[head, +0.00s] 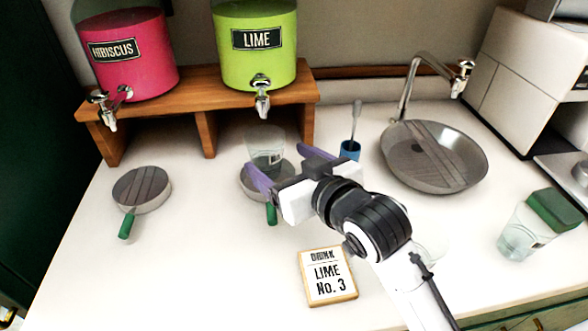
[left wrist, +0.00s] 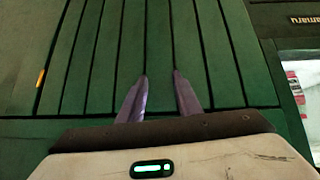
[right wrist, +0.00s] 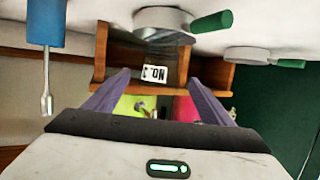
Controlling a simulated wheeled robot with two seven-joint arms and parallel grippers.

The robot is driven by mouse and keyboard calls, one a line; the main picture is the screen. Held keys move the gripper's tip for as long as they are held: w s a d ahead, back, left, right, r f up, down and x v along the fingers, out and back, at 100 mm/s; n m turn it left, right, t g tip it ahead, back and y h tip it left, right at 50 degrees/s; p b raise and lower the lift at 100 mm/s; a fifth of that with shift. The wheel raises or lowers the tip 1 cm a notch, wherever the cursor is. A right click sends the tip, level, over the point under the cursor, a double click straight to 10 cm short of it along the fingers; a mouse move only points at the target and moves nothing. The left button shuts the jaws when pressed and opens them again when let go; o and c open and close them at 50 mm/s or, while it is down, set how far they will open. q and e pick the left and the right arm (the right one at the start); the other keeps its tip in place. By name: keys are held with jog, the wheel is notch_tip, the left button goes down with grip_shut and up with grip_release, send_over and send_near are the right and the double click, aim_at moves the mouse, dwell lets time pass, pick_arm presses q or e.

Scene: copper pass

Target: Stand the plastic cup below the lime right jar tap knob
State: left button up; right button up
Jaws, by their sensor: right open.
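The clear plastic cup (head: 266,146) with a small label stands upright at the round grey plate (head: 247,183), in front of the lime jar (head: 257,50) and a little below its tap (head: 261,88). Its base overlaps the plate's back part. My right gripper (head: 274,156) is open with its fingertips on either side of the cup, apart from it as far as I can see. In the right wrist view the label (right wrist: 154,73) shows between the open fingers (right wrist: 158,75). My left gripper (left wrist: 161,78) is empty, its fingers a little apart, before green panels.
The hibiscus jar (head: 128,55) shares the wooden stand (head: 205,100). Another grey plate (head: 142,188) lies left. The front-left counter is clear.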

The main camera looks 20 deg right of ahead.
jog(key=v, duration=0.5)
